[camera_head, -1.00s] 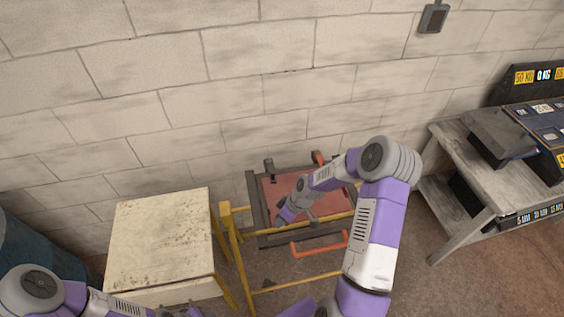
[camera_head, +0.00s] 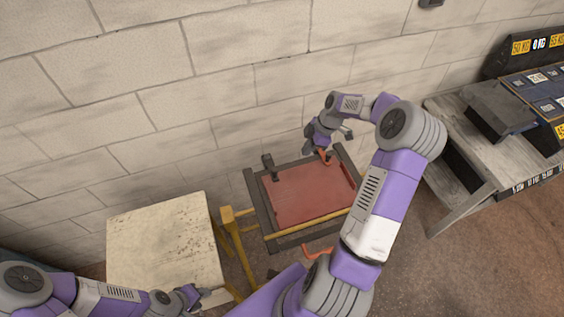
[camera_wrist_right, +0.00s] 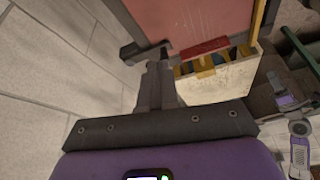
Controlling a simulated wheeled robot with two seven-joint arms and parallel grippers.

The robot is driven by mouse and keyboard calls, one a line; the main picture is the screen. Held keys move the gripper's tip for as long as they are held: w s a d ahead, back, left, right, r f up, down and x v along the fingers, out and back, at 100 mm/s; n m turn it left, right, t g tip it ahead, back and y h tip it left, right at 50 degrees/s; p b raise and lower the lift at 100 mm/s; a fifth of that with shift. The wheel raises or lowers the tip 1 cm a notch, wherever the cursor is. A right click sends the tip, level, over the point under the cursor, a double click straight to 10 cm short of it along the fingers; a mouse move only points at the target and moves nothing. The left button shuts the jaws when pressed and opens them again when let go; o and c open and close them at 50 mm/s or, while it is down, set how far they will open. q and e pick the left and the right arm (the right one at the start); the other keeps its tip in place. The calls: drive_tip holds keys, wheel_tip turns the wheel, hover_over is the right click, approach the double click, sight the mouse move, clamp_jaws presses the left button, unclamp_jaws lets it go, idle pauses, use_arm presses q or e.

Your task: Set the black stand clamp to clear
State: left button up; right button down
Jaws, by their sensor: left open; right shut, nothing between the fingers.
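The black stand clamp (camera_head: 269,167) sits at the back left corner of the dark frame (camera_head: 260,215). Its lower end reaches the edge of the red panel (camera_head: 310,193). My right gripper (camera_head: 308,147) is above the frame's back edge, right of the black clamp and apart from it in the head view. In the right wrist view the right gripper (camera_wrist_right: 155,75) is shut and empty. A dark piece behind its fingertips may be the black clamp; I cannot tell whether they touch. My left gripper (camera_head: 196,296) is open and empty near the front right corner of the cream table.
A red clamp (camera_head: 325,156) is at the frame's back edge, beside my right gripper. A red handle (camera_head: 318,252) hangs at the front. Yellow stand bars (camera_head: 232,240) stand beside the cream table (camera_head: 160,240). The block wall is close behind; a grey bench (camera_head: 465,180) is right.

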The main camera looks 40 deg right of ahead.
drive_tip(key=x, duration=1)
drive_tip(key=shift+w+a+r+p, duration=0.1)
drive_tip(key=shift+p, duration=0.3)
drive_tip(key=shift+w+a+f+p, duration=0.15)
drive_tip(key=shift+w+a, duration=0.2)
drive_tip(key=shift+a, duration=0.2)
drive_tip(key=shift+w+a+p, duration=0.2)
drive_tip(key=shift+w+a, duration=0.15)
drive_tip(key=shift+a, duration=0.25)
drive_tip(key=shift+w+a+f+p, duration=0.1)
drive_tip(key=shift+w+a+p, duration=0.05)
drive_tip(key=shift+w+a, duration=0.35)
drive_tip(key=shift+s, duration=0.1)
drive_tip(key=shift+a, duration=0.15)
drive_tip(key=shift+a+m+b, duration=0.25)
drive_tip(key=shift+m+b, duration=0.05)
